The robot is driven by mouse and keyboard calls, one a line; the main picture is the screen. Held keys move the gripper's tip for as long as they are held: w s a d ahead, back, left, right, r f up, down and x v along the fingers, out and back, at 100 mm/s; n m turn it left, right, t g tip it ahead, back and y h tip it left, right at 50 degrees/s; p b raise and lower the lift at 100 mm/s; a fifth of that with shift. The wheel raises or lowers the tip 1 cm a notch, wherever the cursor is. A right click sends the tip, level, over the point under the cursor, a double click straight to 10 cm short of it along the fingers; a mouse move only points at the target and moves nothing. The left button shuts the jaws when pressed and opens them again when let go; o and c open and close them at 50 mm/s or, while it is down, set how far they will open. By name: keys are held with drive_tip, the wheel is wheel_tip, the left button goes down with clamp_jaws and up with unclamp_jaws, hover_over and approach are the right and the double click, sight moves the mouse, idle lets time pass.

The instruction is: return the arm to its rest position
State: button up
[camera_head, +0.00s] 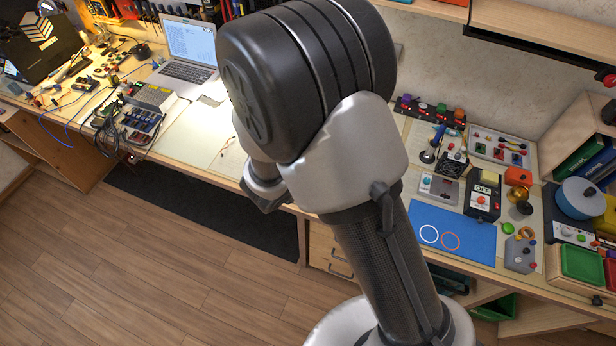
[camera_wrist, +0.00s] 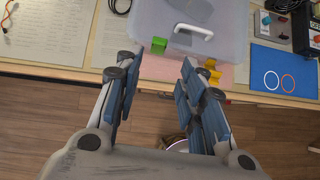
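My gripper (camera_wrist: 157,64) shows in the wrist view with its two blue-padded fingers apart and nothing between them. Past the fingertips are the workbench's front edge and a clear plastic box (camera_wrist: 182,42) with a white handle. In the head view my arm is raised and bent, filling the middle of the picture. It hides most of my gripper and the bench behind it.
A blue mat (camera_head: 452,233) with a white ring and an orange ring lies on the bench at right. A laptop (camera_head: 189,52) and tools stand at left. A shelf (camera_head: 545,27) hangs at upper right. The wooden floor (camera_head: 150,270) in front is clear.

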idle(0.4)
drive_tip(key=s+d+r+m+g+h+b, duration=0.2)
drive_tip(key=s+d+r+m, duration=0.2)
drive_tip(key=d+r+m, duration=1.15)
drive_tip(key=s+d+r+m+g+y, duration=0.15)
drive_tip(key=s+d+r+m, duration=0.3)
drive_tip(key=s+m, duration=0.45)
drive_tip(key=s+a+r+m+y+b, duration=0.2)
drive_tip(key=s+m, duration=0.4)
drive_tip(key=s, duration=0.3)
drive_tip(key=shift+a+m+t+y, duration=0.35)
drive_tip(key=shift+a+t+y, duration=0.1)
drive_tip(key=shift+a+y, duration=0.45)
